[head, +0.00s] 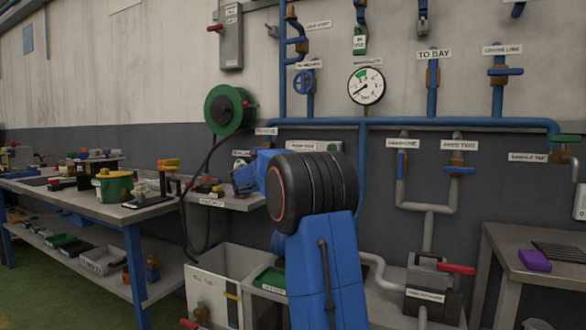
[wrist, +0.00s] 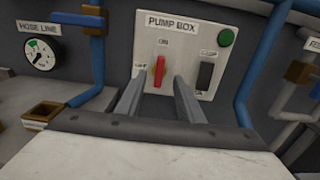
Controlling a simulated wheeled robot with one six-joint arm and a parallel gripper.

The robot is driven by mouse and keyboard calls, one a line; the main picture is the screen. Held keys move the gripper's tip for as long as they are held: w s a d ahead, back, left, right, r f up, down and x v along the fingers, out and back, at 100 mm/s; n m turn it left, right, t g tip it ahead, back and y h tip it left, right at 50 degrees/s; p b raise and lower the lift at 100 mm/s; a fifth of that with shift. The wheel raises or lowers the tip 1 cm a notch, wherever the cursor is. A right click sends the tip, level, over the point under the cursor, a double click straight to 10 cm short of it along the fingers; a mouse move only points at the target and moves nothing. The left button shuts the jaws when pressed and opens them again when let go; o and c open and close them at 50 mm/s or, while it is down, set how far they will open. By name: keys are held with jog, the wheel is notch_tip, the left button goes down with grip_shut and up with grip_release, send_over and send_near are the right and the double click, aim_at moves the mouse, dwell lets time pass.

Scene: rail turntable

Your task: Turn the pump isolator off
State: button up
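The panel labelled PUMP BOX (wrist: 196,28) is on the wall ahead in the wrist view. It carries a red rotary handle (wrist: 159,70), nearly upright and pointing up at the ON mark; another mark, probably OFF, is to its left. No label on it reads isolator. In the head view, the panel's top edge (head: 303,146) shows behind my arm, which hides the handle. My gripper (wrist: 158,80) is open and empty. Its two fingers point at the panel, with the red handle between them in the picture; I cannot tell whether the tips reach it.
A green button (wrist: 225,38) and a dark switch (wrist: 205,74) are right of the handle. A HOSE LINE gauge (wrist: 40,54) and blue pipe (wrist: 97,60) are left. A grey box with a red lever (head: 457,268) stands lower right; its label is unreadable.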

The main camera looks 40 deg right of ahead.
jog(key=x, duration=1.1)
jog(key=shift+d, duration=0.4)
grip_shut()
